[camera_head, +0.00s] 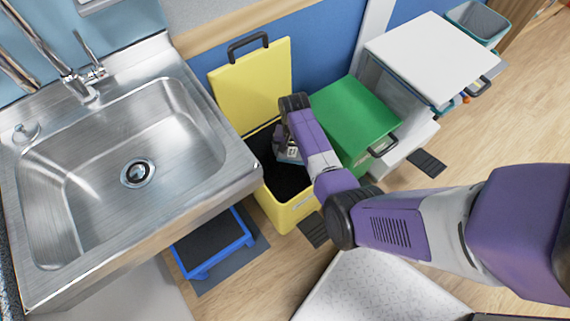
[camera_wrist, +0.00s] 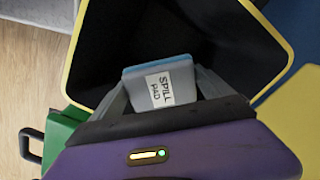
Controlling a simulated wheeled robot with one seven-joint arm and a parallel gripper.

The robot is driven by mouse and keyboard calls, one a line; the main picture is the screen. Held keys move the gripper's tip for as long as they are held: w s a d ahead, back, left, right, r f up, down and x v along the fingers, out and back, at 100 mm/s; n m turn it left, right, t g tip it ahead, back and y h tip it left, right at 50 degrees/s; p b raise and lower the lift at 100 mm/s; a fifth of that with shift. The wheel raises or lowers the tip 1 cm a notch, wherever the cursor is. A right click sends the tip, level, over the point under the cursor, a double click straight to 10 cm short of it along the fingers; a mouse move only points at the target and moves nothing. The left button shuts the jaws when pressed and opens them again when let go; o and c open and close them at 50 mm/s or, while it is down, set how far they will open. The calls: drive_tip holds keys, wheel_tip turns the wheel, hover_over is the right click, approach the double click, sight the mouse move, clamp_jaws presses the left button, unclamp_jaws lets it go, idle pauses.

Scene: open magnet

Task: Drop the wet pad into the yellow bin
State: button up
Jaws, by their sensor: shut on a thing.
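The wet pad is a small grey-and-blue block with a white "SPILL PAD" label (camera_wrist: 161,89), seen in the wrist view. My gripper (camera_wrist: 162,88) is shut on it, one finger on each side. In the head view my gripper (camera_head: 287,148) is over the open yellow bin (camera_head: 298,207), partly hidden by my arm. The bin's yellow lid (camera_head: 250,85) stands raised at the back. In the wrist view the bin's dark inside and yellow rim (camera_wrist: 271,30) lie beyond the pad. I cannot tell how deep the pad is.
A steel sink (camera_head: 70,150) stands to the left of the bin. A green-lidded bin (camera_head: 352,118) stands close on the right, then a white-lidded one (camera_head: 430,55). A blue step stool (camera_head: 212,245) is on the floor below the sink.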

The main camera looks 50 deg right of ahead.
drive_tip(key=o, duration=1.1)
drive_tip(key=shift+c, duration=0.2)
drive_tip(key=shift+r, duration=0.1)
wheel_tip(320, 180, up, 8)
drive_tip(key=shift+f+p, duration=0.2)
drive_tip(key=shift+p, duration=0.55)
